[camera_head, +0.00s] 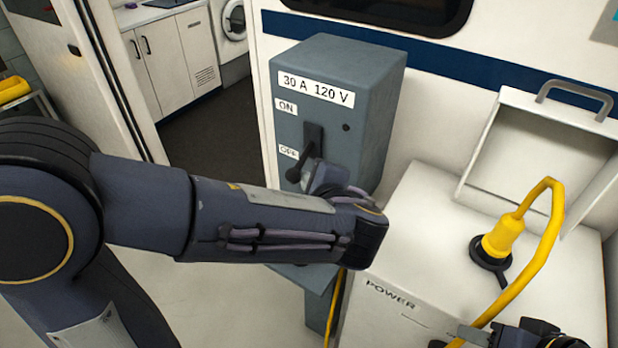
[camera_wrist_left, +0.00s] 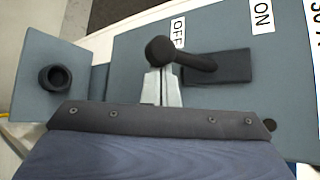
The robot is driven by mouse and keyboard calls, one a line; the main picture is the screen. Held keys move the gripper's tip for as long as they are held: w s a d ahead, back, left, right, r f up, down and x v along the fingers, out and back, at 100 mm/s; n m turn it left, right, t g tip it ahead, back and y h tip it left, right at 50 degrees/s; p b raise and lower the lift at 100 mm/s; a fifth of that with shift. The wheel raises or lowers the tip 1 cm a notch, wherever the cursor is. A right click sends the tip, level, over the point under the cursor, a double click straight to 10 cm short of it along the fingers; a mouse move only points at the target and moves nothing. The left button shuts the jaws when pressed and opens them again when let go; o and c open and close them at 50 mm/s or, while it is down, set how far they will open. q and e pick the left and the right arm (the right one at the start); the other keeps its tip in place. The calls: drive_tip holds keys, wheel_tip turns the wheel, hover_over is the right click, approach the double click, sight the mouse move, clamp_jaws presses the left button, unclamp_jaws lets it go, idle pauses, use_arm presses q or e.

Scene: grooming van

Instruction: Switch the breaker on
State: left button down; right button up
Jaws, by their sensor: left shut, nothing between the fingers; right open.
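The breaker is a grey box (camera_head: 345,90) labelled "30 A 120 V". Its black lever (camera_head: 296,170) leans down and outward beside the OFF label (camera_head: 288,152), below the ON label (camera_head: 286,107). My left gripper (camera_head: 318,176) is shut and empty, right at the lever's knob. In the left wrist view, the shut fingertips (camera_wrist_left: 162,84) sit just under the round knob (camera_wrist_left: 160,49); I cannot tell whether they touch it. My left arm hides the lower part of the box. My right gripper (camera_head: 472,336) is open at the bottom right edge, partly out of frame.
A white cabinet (camera_head: 400,250) marked POWER stands right of the breaker, its handled lid (camera_head: 545,150) raised. A yellow plug (camera_head: 503,236) sits in its black socket, with a yellow cable (camera_head: 545,245) arching beside my right gripper. A grey bracket with a black ring (camera_wrist_left: 55,78) shows in the wrist view.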

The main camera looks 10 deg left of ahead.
sight(299, 167)
use_arm(q)
drive_tip(key=shift+r+p, duration=0.2)
drive_tip(key=shift+p, duration=0.1)
drive_tip(key=r, duration=0.1)
drive_tip(key=s+r+p, duration=0.1)
drive_tip(key=shift+a+r+g, duration=0.2)
drive_tip(key=shift+r+g, duration=0.1)
drive_tip(key=shift+r, duration=1.05)
drive_tip(key=shift+r+p, duration=0.55)
drive_tip(key=shift+r, duration=0.15)
